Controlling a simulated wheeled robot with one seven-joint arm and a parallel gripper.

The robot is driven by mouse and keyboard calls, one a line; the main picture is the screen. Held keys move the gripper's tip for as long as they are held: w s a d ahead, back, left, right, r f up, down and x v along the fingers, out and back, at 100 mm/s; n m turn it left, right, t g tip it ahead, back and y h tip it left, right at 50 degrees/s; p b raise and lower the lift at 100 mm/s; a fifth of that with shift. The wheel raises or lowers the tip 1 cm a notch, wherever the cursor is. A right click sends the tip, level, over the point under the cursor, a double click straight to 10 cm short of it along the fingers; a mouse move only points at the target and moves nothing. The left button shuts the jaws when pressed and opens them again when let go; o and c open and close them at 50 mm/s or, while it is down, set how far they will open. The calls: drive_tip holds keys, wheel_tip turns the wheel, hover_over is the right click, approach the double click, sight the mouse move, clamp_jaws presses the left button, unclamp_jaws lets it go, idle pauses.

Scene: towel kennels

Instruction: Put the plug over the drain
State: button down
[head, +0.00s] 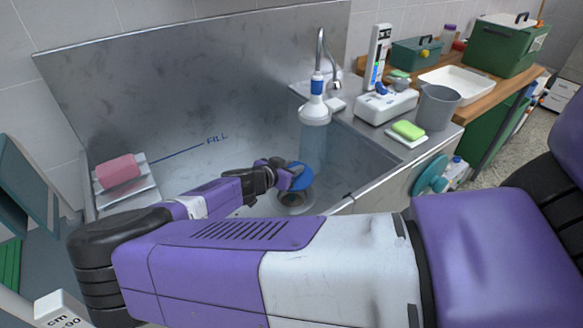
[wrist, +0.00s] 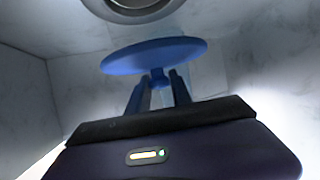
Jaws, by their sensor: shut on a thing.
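The plug is a blue disc (head: 301,175) in the head view, held low inside the steel basin. It also shows in the wrist view (wrist: 153,55), with a short stem between the fingers. My gripper (head: 287,178) is shut on that stem, and its fingers show in the wrist view (wrist: 158,84). The drain (head: 293,199) is a dark round hole with a metal ring in the basin floor. In the head view it lies just below the disc and is partly covered. In the wrist view the drain ring (wrist: 140,9) is at the top edge, apart from the plug.
The basin wall (head: 190,90) rises behind, with a blue FILL line. A faucet (head: 318,75) with a white and blue head hangs above the basin. Green soap (head: 408,130) and a grey jug (head: 437,106) stand right.

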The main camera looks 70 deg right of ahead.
wheel_tip(320, 180, down, 4)
drive_tip(key=b, duration=0.3)
drive_tip(key=shift+f+b, duration=0.2)
drive_tip(key=shift+b, duration=0.15)
drive_tip(key=shift+f+b, duration=1.3)
drive_tip(key=shift+f, duration=0.5)
drive_tip(key=shift+f, duration=0.3)
drive_tip(key=c, duration=1.1)
unclamp_jaws()
drive_tip(key=shift+p+v, duration=2.75)
drive_tip(key=shift+v, duration=1.15)
